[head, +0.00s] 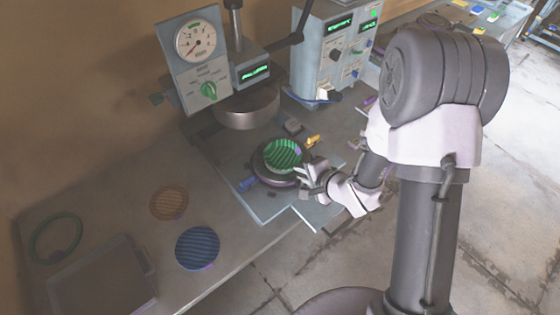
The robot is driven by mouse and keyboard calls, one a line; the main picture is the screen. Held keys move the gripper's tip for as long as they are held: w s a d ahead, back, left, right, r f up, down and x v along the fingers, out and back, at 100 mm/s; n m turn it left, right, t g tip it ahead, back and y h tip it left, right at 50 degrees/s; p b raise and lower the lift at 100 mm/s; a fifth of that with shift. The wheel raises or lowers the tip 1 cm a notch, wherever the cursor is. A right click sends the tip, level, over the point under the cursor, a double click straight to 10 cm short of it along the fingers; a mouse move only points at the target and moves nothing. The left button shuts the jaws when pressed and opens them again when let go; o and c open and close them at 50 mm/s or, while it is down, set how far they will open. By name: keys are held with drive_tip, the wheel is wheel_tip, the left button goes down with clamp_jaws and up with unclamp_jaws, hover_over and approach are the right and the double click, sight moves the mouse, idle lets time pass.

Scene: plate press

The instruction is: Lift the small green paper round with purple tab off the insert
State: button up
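The green striped paper round (282,153) lies on the dark round insert (262,172) on the press base. A small purple tab (298,152) shows at its right edge. My gripper (308,174) is just to the right of the insert and low, close to the tab side. The fingers are small and partly overlap the insert's right edge. I cannot tell whether they touch the tab or how far apart they are.
The press head (247,106) hangs above and behind the insert, with a gauge panel (201,58) at left. A control box (335,50) stands behind. A brown round (169,202), a blue round (198,248), a green ring (36,238) and a grey tray (140,281) lie on the left bench.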

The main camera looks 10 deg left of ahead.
sight(295, 173)
drive_tip(key=x, duration=0.2)
drive_tip(key=b+x, duration=0.1)
drive_tip(key=x, duration=0.3)
drive_tip(key=shift+w+d, duration=0.2)
drive_tip(key=shift+d, duration=0.1)
clamp_jaws()
